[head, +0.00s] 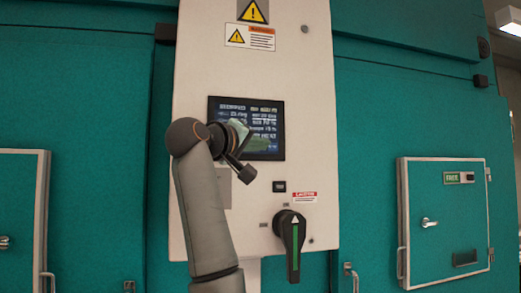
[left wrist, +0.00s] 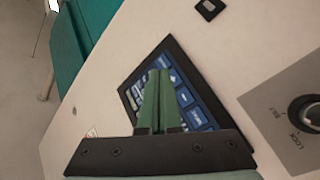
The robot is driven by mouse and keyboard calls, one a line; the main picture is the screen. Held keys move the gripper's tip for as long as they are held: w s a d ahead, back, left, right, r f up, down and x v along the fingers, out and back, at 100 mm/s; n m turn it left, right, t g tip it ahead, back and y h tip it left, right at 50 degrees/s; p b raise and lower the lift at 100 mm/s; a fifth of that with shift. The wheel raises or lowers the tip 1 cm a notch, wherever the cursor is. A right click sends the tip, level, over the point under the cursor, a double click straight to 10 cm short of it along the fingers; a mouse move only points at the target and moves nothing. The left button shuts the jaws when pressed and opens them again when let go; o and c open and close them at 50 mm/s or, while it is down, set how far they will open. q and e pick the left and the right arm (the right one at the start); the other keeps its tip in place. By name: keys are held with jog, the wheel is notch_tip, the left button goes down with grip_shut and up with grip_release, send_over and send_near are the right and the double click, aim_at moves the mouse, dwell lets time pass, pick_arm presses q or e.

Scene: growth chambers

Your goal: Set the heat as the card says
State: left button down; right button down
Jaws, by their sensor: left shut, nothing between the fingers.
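The control screen (head: 268,143) is a dark touch panel with white text, set in the pale control column (head: 205,60); its text is too small to read surely. My left gripper (head: 240,134) is in front of the screen and hides its lower left part. In the left wrist view the screen (left wrist: 204,92) shows blue buttons. There the green fingers of my left gripper (left wrist: 158,85) are shut, with nothing between them, over the screen; I cannot tell whether they touch it. I cannot make out a card in either view. My right gripper is not in view.
A key switch (left wrist: 308,113) marked LOCK sits on a grey plate beside the screen. A black rotary handle (head: 291,240) with a green stripe is lower on the column. Teal chamber walls flank it, with a small door (head: 440,215) bearing a green FREE label (head: 452,178).

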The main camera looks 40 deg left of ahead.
pick_arm(q)
jog(key=s+d+b, duration=0.2)
jog(key=s+d, duration=0.1)
jog(key=shift+s+d, duration=0.15)
jog(key=shift+d, duration=0.25)
dwell(0.9)
